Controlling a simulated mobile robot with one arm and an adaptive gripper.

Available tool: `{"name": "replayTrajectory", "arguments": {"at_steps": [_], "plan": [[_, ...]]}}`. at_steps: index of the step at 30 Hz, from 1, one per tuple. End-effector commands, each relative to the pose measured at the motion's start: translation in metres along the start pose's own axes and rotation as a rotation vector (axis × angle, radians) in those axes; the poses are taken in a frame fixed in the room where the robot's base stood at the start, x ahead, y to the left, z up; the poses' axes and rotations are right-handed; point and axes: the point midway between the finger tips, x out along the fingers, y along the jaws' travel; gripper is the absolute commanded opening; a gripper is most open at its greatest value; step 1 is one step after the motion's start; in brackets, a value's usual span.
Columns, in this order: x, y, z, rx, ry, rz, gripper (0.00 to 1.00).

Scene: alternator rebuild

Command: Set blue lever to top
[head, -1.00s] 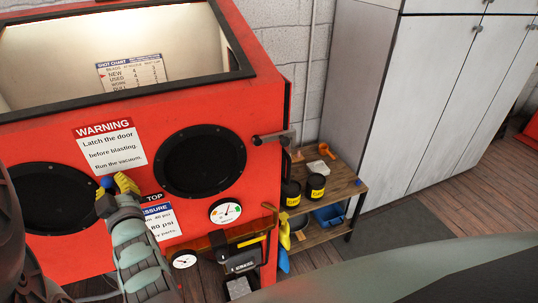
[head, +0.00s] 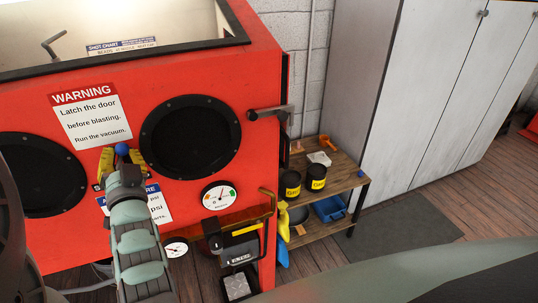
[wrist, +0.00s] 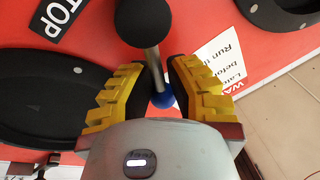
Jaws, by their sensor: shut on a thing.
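The blue lever's round blue knob (head: 122,150) shows between the yellow fingertips of my gripper (head: 121,159) in the head view, in front of the red cabinet's face. In the wrist view, the blue knob (wrist: 162,100) sits between my gripper's fingers (wrist: 157,88), which are shut on the lever. A metal rod joins the knob to a dark ball (wrist: 143,20) near the panel.
Round black port (head: 190,137) and a pressure gauge (head: 219,195) are to the right of my gripper. A dark handle (head: 268,113) sticks out at the cabinet's right edge. A wooden shelf (head: 345,180) with black tins stands beyond it.

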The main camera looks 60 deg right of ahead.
Motion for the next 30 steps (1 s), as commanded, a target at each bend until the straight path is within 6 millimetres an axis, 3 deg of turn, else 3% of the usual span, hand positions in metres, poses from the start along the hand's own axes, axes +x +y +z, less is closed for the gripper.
{"name": "replayTrajectory", "arguments": {"at_steps": [1, 12, 29, 30], "plan": [[0.0014, 0.0002, -0.0115, 0.034, 0.051, -0.004, 0.00], [-0.0002, 0.0085, -0.0132, 0.190, 0.083, 0.018, 0.00], [-0.0005, 0.0100, -0.0137, 0.215, 0.087, 0.024, 0.00], [-0.0005, 0.0100, -0.0135, 0.215, 0.087, 0.024, 0.21]]}}
